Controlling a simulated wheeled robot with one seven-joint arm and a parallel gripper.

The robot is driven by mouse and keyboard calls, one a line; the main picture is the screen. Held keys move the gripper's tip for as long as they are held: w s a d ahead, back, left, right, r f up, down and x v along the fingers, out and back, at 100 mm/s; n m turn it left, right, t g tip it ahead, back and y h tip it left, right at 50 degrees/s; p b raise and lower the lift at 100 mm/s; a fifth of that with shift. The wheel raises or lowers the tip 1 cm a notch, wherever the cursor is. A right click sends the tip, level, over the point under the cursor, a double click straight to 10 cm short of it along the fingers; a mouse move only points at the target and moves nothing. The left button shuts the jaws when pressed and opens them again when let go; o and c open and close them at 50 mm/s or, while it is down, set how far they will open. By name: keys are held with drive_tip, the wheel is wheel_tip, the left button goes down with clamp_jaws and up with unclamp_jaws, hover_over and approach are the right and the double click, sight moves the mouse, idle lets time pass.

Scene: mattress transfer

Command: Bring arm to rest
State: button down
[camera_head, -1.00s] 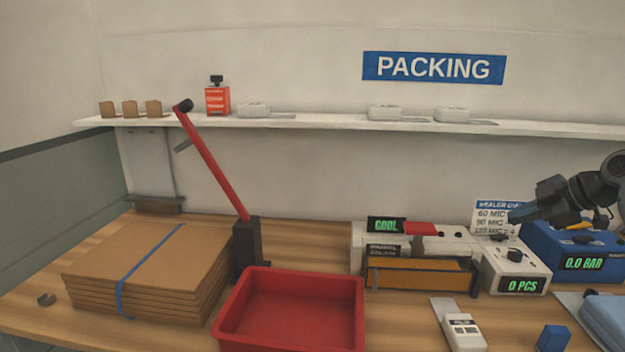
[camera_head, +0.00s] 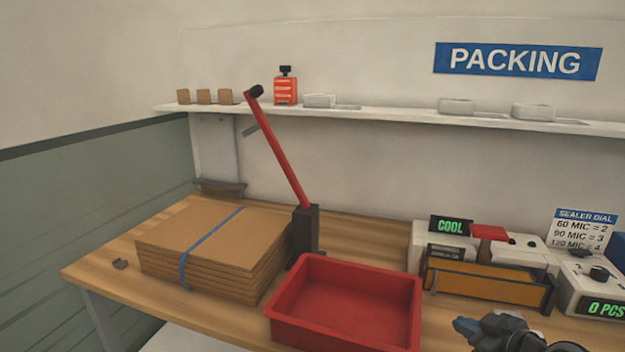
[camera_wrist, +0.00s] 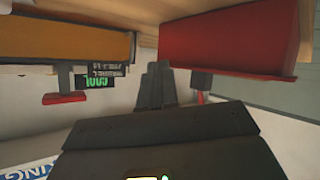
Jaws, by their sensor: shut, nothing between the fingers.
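My gripper (camera_head: 468,326) shows at the bottom right of the head view, in front of the sealer and to the right of the red tray. In the wrist view its dark fingers (camera_wrist: 158,75) are together with nothing between them. My arm is mostly cut off by the bottom edge of the head view. The wrist view is upside down, with the sealer's orange front (camera_wrist: 70,45) at the upper left and the red tray (camera_wrist: 230,45) at the upper right.
The red tray (camera_head: 345,337) stands on the wooden bench (camera_head: 100,272) beside a lever tool with a red handle (camera_head: 280,150). A strapped cardboard stack (camera_head: 205,250) lies left. The sealer (camera_head: 485,283) and counter box (camera_head: 590,285) stand right. A shelf (camera_head: 390,118) runs behind.

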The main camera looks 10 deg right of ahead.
drive_tip(key=s+a+f+m+h+b, duration=0.1)
drive_tip(key=s+a+f+m, duration=0.1)
drive_tip(key=s+a+f, duration=0.5)
drive_tip(key=s+a+f+m+h+b, duration=0.1)
drive_tip(key=s+a+f+m+b, duration=0.15)
drive_tip(key=s+a, duration=0.8)
drive_tip(key=s+r+b, duration=0.1)
drive_tip(key=s+r, duration=0.2)
drive_tip(key=s, duration=0.4)
drive_tip(key=s+a+r+t, duration=0.1)
drive_tip(key=s+r, duration=0.3)
drive_tip(key=s, duration=0.4)
drive_tip(key=s+a+r+t+y+b, duration=0.1)
drive_tip(key=s+r, duration=0.2)
drive_tip(key=s, duration=0.5)
drive_tip(key=shift+r+n+b, duration=0.35)
drive_tip(key=shift+r, duration=0.05)
